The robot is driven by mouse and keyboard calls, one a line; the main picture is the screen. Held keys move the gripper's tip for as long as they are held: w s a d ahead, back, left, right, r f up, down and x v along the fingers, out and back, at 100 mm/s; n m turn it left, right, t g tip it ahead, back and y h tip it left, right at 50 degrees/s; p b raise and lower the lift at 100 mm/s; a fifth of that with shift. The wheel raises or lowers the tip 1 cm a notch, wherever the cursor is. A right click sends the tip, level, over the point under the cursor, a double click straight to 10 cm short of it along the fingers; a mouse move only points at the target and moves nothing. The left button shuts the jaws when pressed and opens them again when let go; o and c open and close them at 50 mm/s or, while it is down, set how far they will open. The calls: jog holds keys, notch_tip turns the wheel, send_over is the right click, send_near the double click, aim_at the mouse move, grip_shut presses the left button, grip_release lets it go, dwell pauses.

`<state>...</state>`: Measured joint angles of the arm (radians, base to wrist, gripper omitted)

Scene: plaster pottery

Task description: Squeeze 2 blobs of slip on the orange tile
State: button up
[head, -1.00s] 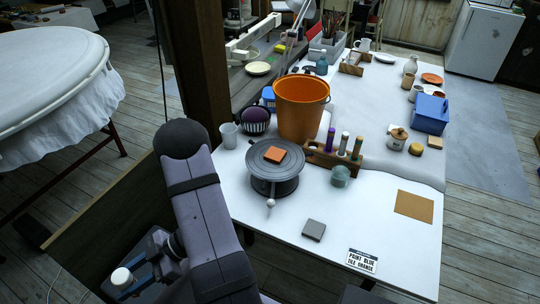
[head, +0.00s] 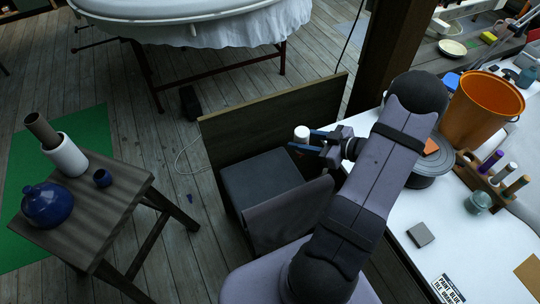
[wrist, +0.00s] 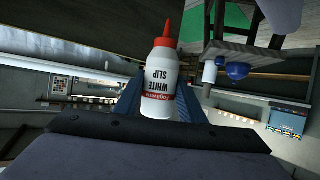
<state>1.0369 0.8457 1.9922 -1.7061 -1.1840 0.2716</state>
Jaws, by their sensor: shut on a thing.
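My gripper (head: 318,141) is shut on a white slip bottle (head: 302,134), held out to the left of the work table, above a dark box. In the wrist view the bottle (wrist: 159,88) reads "WHITE SLIP" and has a red nozzle (wrist: 163,50); the blue fingers are on either side of it. The orange tile (head: 431,146) lies on the grey turntable (head: 430,166), partly hidden behind my arm. No slip shows on the visible part of the tile.
An orange bucket (head: 478,108) and a wooden tool rack (head: 487,178) stand right of the turntable. A grey tile (head: 420,235) and a sign (head: 447,289) lie nearer. A wooden panel (head: 270,120) stands behind my gripper. A stool (head: 100,205) with pottery is at left.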

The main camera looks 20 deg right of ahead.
jog(key=s+d+r+m+h+p, duration=0.1)
jog(key=s+d+r+m+h, duration=0.1)
jog(key=d, duration=0.8)
jog(key=s+d+r+m+t+h+p, duration=0.1)
jog(key=s+d+r+h, duration=0.3)
jog(key=s+d, duration=0.5)
jog(key=s+d+r+m+h+p, duration=0.2)
jog(key=s+d+r, duration=0.4)
jog(key=d, duration=0.6)
jog(key=shift+d+r+m+t+h+p, duration=0.4)
jog(key=shift+r+m+h, duration=0.15)
jog(key=shift+m, duration=0.35)
jog(key=shift+f, duration=0.15)
jog(key=shift+f+b, duration=0.9)
jog(key=shift+b, duration=0.25)
jog(key=c, duration=0.5)
jog(key=shift+o, duration=0.2)
